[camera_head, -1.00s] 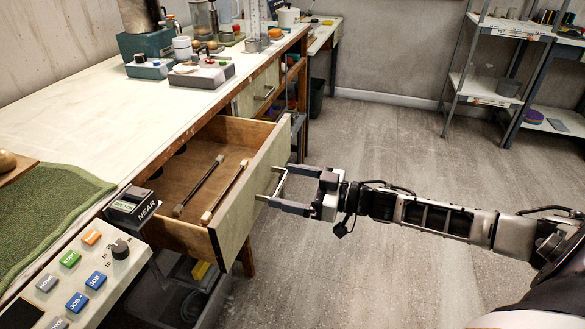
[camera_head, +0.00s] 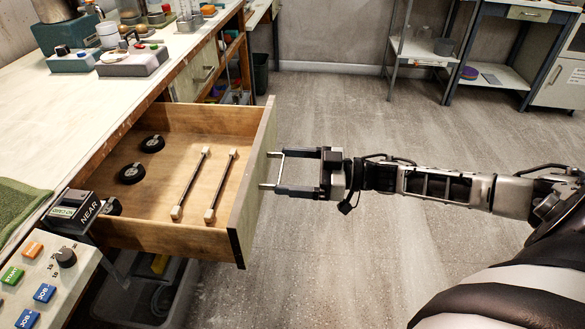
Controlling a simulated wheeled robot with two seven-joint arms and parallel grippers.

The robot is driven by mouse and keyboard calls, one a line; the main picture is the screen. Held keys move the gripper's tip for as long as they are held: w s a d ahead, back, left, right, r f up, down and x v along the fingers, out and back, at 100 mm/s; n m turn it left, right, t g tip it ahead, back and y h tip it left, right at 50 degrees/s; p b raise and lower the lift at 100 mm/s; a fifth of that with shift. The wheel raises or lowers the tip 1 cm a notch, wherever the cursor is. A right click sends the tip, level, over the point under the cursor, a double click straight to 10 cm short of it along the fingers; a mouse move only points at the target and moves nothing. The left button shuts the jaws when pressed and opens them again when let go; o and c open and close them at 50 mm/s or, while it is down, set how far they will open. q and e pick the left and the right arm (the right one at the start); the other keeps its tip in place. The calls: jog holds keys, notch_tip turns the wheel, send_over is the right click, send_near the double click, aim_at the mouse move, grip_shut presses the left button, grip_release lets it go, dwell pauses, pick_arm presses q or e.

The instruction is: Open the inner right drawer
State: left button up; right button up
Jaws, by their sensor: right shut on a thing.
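The wooden drawer (camera_head: 170,232) is pulled well out from under the long bench and stands open. Its pale front panel (camera_head: 256,185) faces my right arm. Two rods with light end blocks (camera_head: 192,180) lie in it, and dark round pieces (camera_head: 132,174) sit further back. My right gripper (camera_head: 278,170) is shut on the metal drawer handle (camera_head: 268,186) on the outside of the front panel. My left gripper is not in view.
The bench top (camera_head: 60,120) carries a control panel (camera_head: 45,275) at the near left and devices at the back. A grey bin (camera_head: 145,295) sits under the drawer. Shelving (camera_head: 425,50) stands along the back wall. The floor right of the drawer is clear.

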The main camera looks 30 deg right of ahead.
jog(key=shift+r, duration=0.1)
jog(key=o, duration=1.1)
pick_arm(q)
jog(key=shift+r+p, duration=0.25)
jog(key=shift+p, duration=0.45)
pick_arm(e)
jog(key=v, duration=1.6)
